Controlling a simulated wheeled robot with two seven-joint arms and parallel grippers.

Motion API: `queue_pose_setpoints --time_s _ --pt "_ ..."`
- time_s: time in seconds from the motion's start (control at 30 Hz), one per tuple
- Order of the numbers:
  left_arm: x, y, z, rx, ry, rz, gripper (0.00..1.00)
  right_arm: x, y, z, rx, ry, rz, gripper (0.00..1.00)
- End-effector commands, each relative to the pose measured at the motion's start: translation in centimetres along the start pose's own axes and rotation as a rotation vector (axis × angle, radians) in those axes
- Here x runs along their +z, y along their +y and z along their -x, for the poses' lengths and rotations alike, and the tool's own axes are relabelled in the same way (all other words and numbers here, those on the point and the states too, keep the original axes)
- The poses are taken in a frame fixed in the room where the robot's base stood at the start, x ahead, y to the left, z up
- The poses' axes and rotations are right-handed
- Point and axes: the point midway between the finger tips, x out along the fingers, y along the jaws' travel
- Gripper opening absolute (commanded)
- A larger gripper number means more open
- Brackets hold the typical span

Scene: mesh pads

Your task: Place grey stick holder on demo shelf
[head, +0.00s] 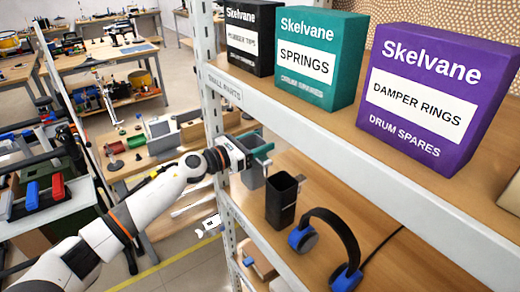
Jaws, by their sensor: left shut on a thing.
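My left gripper (262,152) reaches in from the left, past the shelf upright. It is shut on the grey stick holder (253,174), an open-topped grey box, at its upper rim. The grey holder is at the left end of the lower wooden shelf (325,190), left of a black holder. Whether its base touches the board I cannot tell, as the shelf edge and upright are close in front. Which shelf is the demo shelf is not labelled in view. My right gripper is not in view.
A tall black holder (281,201) stands close to the right of the grey one. Blue-and-black headphones (330,245) lie farther right with a cable. Black, teal (318,60) and purple (440,100) boxes fill the upper shelf. The lower board behind the headphones is clear.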

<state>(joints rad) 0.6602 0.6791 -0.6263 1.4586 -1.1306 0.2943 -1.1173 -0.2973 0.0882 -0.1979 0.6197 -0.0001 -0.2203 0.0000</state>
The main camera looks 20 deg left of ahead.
Motion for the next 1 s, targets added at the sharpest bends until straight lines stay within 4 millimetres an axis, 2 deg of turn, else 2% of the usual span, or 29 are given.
queue_pose_setpoints --time_s 0.1,0.2,0.67,0.7,0.8,1.0 --pt "2.1 0.1 0.0 -0.001 -0.001 0.011 0.01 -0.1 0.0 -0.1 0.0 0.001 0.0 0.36" --pt "3.0 0.1 0.0 0.0 0.0 0.007 0.01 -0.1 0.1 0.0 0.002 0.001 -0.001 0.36" --pt "3.8 0.0 0.1 0.0 0.001 0.003 0.01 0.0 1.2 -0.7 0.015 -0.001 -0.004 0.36" --pt "3.7 0.0 0.1 0.0 -0.001 0.003 0.65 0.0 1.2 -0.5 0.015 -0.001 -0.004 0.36" --pt "3.7 0.0 0.1 0.0 -0.001 0.003 0.8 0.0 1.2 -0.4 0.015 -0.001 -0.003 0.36" --pt "3.7 0.0 0.1 0.0 -0.001 0.003 0.8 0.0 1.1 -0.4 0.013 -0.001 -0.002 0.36"
